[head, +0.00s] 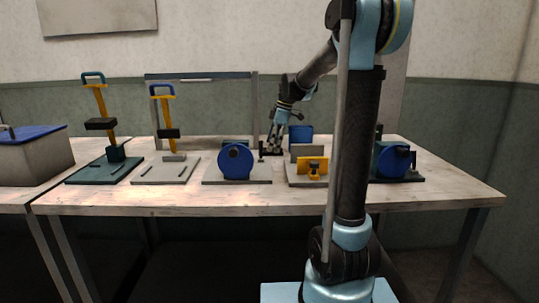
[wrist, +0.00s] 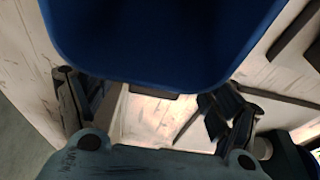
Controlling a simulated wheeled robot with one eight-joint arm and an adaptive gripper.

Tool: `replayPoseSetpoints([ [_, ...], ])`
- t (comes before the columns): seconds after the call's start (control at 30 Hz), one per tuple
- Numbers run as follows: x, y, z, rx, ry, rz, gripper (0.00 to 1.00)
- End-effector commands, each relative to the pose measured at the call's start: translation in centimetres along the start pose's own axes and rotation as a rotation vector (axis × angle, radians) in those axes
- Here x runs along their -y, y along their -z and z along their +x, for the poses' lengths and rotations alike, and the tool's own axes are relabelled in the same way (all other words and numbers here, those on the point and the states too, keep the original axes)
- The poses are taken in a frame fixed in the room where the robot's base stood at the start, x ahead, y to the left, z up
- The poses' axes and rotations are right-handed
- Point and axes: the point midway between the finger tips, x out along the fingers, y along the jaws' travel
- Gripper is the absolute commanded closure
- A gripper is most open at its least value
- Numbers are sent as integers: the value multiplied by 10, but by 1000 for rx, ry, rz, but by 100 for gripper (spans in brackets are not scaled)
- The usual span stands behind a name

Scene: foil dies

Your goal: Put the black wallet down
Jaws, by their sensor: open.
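My gripper (head: 275,142) is low over the back of the table, just left of a blue bin (head: 300,135). In the wrist view my gripper (wrist: 155,108) has its two dark fingers spread wide apart, with nothing seen held between them. The bin's blue side (wrist: 160,40) fills the top of the wrist view, close to the fingers. I cannot make out the black wallet for certain in either view. A small dark edge (wrist: 155,94) shows just under the blue bin, but I cannot tell what it is.
On the wooden table (head: 130,203) stand two yellow-handled lever presses (head: 100,124) (head: 169,134), a blue round device (head: 235,162), a yellow-fronted fixture (head: 313,168) and another blue device (head: 393,161). A grey box with blue lid (head: 35,160) is at far left.

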Motion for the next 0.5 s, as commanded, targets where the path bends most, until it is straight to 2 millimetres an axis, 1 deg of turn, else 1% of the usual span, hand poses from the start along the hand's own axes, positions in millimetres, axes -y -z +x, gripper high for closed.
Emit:
replayPoseSetpoints([
  [0.1, 0, 0, 10, 0, 0, -1, 18],
  [0.37, 0, 0, 12, 0, 0, 0, 18],
  [0.4, 0, 0, 12, 0, 0, 0, 23],
  [0.47, 0, 0, 12, 0, 0, 0, 36],
  [0.5, 0, 0, 12, 0, 0, 0, 46],
])
